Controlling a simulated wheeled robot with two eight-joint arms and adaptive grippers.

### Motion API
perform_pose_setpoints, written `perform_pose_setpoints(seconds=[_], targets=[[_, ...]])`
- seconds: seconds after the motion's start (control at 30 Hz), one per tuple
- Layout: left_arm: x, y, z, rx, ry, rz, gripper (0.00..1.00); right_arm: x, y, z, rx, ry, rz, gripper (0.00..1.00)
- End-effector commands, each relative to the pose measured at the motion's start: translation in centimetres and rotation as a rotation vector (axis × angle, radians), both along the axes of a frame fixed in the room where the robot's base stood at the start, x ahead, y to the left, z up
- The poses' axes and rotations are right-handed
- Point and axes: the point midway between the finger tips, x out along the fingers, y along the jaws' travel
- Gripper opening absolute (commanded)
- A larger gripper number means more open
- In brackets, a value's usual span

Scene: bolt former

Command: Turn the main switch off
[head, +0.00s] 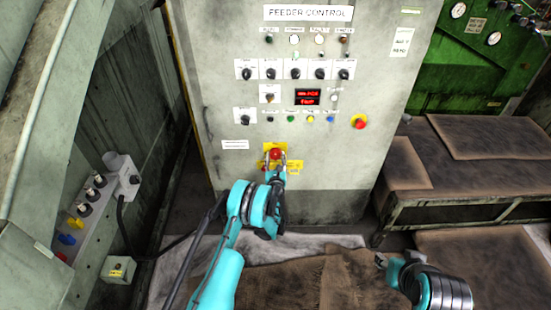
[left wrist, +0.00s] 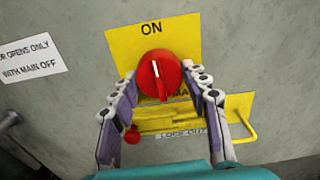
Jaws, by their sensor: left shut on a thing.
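The main switch is a red rotary knob (left wrist: 160,77) on a yellow plate (left wrist: 128,50) marked ON at the top. Its white pointer line stands nearly upright, toward ON. In the head view the red knob (head: 275,154) sits low on the feeder control panel. My left gripper (left wrist: 158,82) has one finger on each side of the knob and is shut on it. The lower lettering of the plate is partly hidden. My right gripper (head: 385,262) is low at the right, away from the panel; its finger gap is too small to judge.
The grey feeder control cabinet (head: 225,80) carries several small knobs, lamps and a red display (head: 307,97). A red emergency button (head: 360,121) is at its right. A yellow lockout handle (left wrist: 243,115) juts out below right of the switch. A brown-topped bench (head: 450,170) stands at right.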

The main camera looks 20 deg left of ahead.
Motion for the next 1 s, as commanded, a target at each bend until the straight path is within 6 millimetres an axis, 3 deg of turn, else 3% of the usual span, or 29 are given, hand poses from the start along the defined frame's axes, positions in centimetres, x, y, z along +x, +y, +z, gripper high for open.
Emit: perform_pose_setpoints(seconds=[0.27,1.0], targets=[[0.08,-0.02,0.05,-0.166,-0.048,0.0,0.17,0.0,0.0,0.01,0.0,0.0,0.0,0.4],[0.14,-0.13,0.19,-0.837,-0.241,0.001,0.17,0.0,0.0,0.01,0.0,0.0,0.0,0.4]])
